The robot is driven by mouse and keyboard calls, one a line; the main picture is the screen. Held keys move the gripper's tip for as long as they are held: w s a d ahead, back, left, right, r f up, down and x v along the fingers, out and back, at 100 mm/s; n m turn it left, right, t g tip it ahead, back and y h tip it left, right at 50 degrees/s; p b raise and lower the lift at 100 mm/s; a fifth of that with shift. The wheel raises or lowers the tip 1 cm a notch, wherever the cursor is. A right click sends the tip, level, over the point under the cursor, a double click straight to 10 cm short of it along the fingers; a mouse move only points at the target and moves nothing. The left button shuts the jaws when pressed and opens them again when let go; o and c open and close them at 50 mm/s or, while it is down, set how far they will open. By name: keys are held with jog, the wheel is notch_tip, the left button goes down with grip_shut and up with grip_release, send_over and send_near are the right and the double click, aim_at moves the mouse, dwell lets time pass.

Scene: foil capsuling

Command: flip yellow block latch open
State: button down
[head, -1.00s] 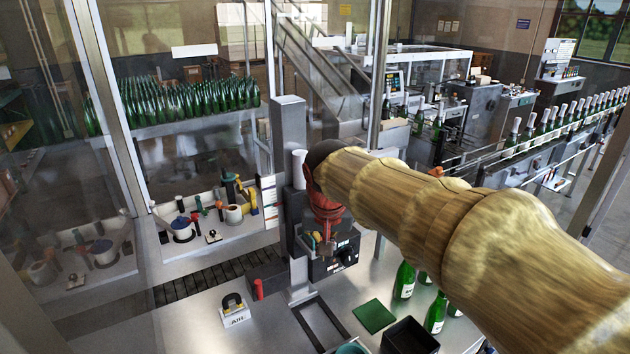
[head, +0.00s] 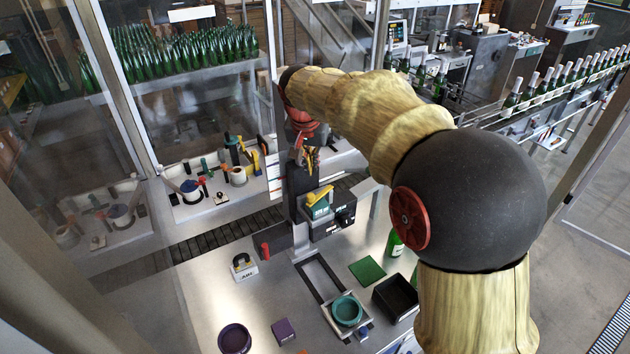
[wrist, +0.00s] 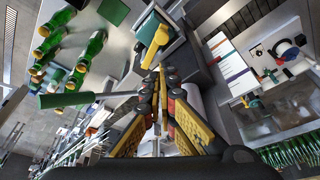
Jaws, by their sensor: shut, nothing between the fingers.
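The yellow latch (head: 319,194) lies tilted across a teal block (head: 320,210) on top of a dark control box (head: 334,222). In the wrist view the yellow latch (wrist: 156,44) lies just beyond my fingertips, with the teal block (wrist: 146,24) behind it. My gripper (head: 309,166) is above the latch and slightly left of it in the head view. In the wrist view my gripper (wrist: 160,76) has its fingertips together with nothing between them. Whether a fingertip touches the latch I cannot tell.
A dark upright column (head: 297,190) stands beside the control box. On the steel table are a green pad (head: 367,271), a black bin (head: 396,297), a teal bowl (head: 346,311), a purple bowl (head: 234,340) and a purple block (head: 283,331). Green bottles (wrist: 75,60) stand nearby.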

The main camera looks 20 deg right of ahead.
jog(key=p, duration=0.2)
send_near(320, 192)
jog(key=x, duration=0.3)
jog(key=a+x, duration=0.1)
jog(key=shift+w+f, duration=0.35)
jog(key=shift+f, duration=0.05)
